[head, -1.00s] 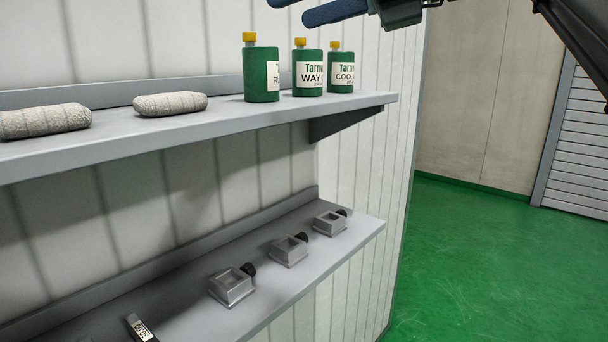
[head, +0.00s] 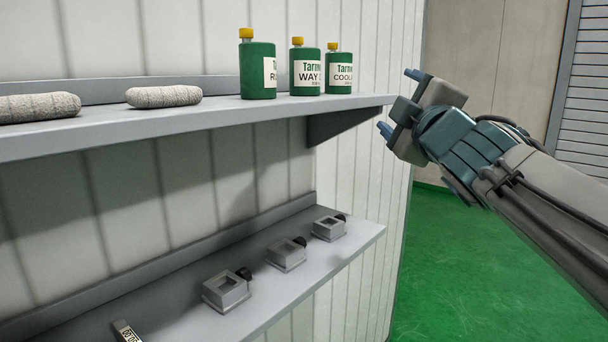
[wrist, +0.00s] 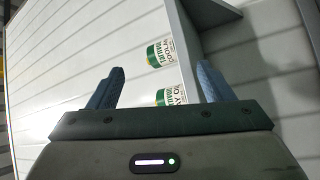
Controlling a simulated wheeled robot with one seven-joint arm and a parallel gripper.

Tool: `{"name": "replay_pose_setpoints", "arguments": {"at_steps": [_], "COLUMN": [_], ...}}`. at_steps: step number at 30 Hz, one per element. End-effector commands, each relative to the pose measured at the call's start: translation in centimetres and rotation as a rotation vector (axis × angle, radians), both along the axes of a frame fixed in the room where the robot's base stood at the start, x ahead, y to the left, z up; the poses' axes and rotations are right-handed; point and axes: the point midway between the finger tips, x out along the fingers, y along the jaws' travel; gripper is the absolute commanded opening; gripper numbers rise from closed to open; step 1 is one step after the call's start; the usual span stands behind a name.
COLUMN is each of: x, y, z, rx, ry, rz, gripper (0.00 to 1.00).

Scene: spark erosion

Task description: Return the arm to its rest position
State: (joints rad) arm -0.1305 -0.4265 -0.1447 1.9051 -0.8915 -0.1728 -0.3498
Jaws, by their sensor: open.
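My gripper (head: 398,103) is on the right in the head view, just off the right end of the upper shelf (head: 225,117). Its two blue fingers are spread apart and nothing is between them. My arm reaches in from the lower right. In the wrist view, my gripper (wrist: 158,88) shows both blue fingers wide apart. Beyond them are two labelled green bottles, the coolant bottle (wrist: 160,54) and the way oil bottle (wrist: 171,97), seen sideways and apart from the fingers.
The upper shelf holds three green yellow-capped bottles, with the leftmost bottle (head: 257,70), and two grey rolls, one nearer the bottles (head: 164,96). The lower shelf (head: 190,325) holds several small grey metal pieces, one in front (head: 226,292). Green floor (head: 450,270) is open at right.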

Motion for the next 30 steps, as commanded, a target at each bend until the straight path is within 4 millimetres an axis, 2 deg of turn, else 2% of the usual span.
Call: {"name": "replay_pose_setpoints", "arguments": {"at_steps": [1, 5, 6, 8, 9, 12, 15, 18, 21, 30], "x": [0.0, -1.0, -1.8, -3.2, -4.4, -7.9, -11.8, -15.3, -17.8, -18.2], "y": [-1.0, -3.1, -3.5, -3.8, -3.8, -3.4, -2.5, -1.5, -0.6, -0.4], "z": [-3.7, -13.4, -16.3, -20.7, -23.6, -30.3, -35.8, -39.7, -42.0, -42.3], "rx": [0.095, 0.349, 0.421, 0.523, 0.587, 0.737, 0.862, 0.955, 1.015, 1.023], "ry": [0.097, 0.366, 0.445, 0.566, 0.646, 0.842, 1.022, 1.166, 1.265, 1.279], "rz": [-0.048, -0.185, -0.227, -0.291, -0.334, -0.444, -0.548, -0.635, -0.695, -0.704], "gripper": [0.74, 0.74, 0.74, 0.74, 0.74, 0.74, 0.74, 0.74, 0.74, 0.74]}}
